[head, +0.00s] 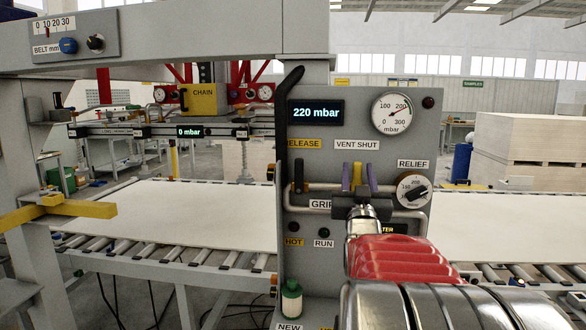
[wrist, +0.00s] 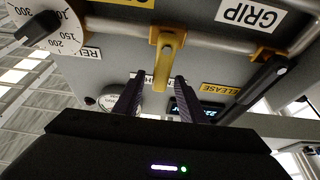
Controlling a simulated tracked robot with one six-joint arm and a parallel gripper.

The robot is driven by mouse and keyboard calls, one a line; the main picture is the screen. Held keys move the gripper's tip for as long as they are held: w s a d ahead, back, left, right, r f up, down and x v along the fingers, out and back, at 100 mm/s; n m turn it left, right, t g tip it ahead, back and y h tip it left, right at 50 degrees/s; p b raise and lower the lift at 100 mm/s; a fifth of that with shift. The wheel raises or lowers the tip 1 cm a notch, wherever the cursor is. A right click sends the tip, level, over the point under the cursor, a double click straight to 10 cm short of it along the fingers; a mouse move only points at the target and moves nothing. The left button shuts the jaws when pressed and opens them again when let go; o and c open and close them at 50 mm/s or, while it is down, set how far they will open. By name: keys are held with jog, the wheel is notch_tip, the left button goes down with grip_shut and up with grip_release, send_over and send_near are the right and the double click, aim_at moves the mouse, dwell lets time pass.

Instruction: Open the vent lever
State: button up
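The yellow vent lever (head: 357,174) stands upright on the grey control panel (head: 310,250), below the VENT SHUT label (head: 357,144). In the wrist view the lever (wrist: 169,58) hangs from its pivot on a pipe and reaches between my fingers. My gripper (head: 359,182) is open, with one dark finger on each side of the lever. In the wrist view gaps show between my gripper's fingers (wrist: 156,95) and the lever. The lever partly hides the VENT SHUT label there. Its lower end is hidden by my gripper in the head view.
A dark release lever (head: 299,177) stands to the left under the RELEASE label. The relief dial (head: 413,190) sits close on the right. The display (head: 316,111) reads 220 mbar, beside a round gauge (head: 392,113). Pipes run across the panel. White boards lie on the roller conveyor (head: 190,265) behind.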

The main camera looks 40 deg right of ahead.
jog(key=shift+x, duration=0.9)
jog(key=shift+c, duration=0.7)
grip_shut()
